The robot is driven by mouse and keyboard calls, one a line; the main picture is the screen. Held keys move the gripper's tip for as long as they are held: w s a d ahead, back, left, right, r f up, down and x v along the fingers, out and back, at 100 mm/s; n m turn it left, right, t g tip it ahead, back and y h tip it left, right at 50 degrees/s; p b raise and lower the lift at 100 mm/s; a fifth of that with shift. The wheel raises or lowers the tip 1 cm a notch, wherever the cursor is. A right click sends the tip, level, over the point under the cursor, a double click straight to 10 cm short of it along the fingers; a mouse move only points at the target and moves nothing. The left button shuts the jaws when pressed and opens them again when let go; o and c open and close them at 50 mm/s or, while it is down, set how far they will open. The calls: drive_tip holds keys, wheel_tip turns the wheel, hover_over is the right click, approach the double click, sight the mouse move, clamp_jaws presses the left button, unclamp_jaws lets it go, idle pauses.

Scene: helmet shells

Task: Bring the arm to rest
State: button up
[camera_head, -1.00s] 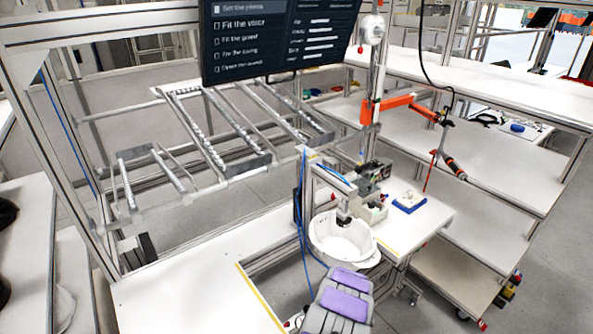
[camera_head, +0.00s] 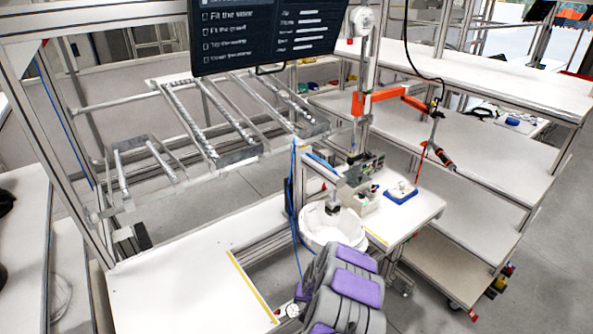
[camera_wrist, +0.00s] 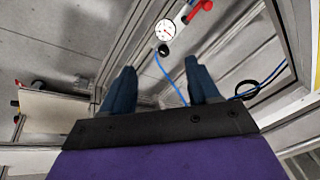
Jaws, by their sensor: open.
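My arm, grey with purple pads, shows at the bottom centre of the head view, where its gripper end cannot be made out. In the wrist view my gripper (camera_wrist: 157,90) has its two dark blue fingers spread apart, with nothing between them. Behind the fingers are a round pressure gauge (camera_wrist: 165,30), a thin blue hose (camera_wrist: 172,82) and metal frame rails.
A white helmet shell (camera_head: 325,226) sits under the press at the workstation, just behind my arm. A white table (camera_head: 190,270) lies to the left, with a roller rack (camera_head: 205,150) above. Shelves (camera_head: 470,205) stand to the right. A blue tray (camera_head: 400,193) lies beyond the shell.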

drive_tip(key=s+a+r+n+g+y, duration=0.1)
drive_tip(key=s+a+r+y, duration=0.15)
drive_tip(key=a+r, duration=0.8)
drive_tip(key=s+d+r+n+g+b, duration=0.1)
drive_tip(key=s+r, duration=0.5)
drive_tip(key=r, duration=0.3)
drive_tip(key=s+d+r+n+g+b, duration=0.1)
drive_tip(key=s+d+r+n, duration=0.1)
drive_tip(key=s+r, duration=0.5)
drive_tip(key=s+d+r+h, duration=0.1)
drive_tip(key=s+d+r, duration=0.2)
drive_tip(key=s, duration=0.7)
drive_tip(key=s+d+r+m+g+h+b, duration=0.1)
drive_tip(key=s+d+r, duration=0.3)
drive_tip(key=s+d, duration=0.4)
drive_tip(key=s+d+r+m+g+h+b, duration=0.1)
drive_tip(key=s+d+r, duration=0.3)
drive_tip(key=s, duration=0.7)
drive_tip(key=shift+s+d+h, duration=0.3)
drive_tip(key=shift+d+h, duration=0.35)
drive_tip(key=shift+d, duration=0.55)
drive_tip(key=shift+d, duration=0.1)
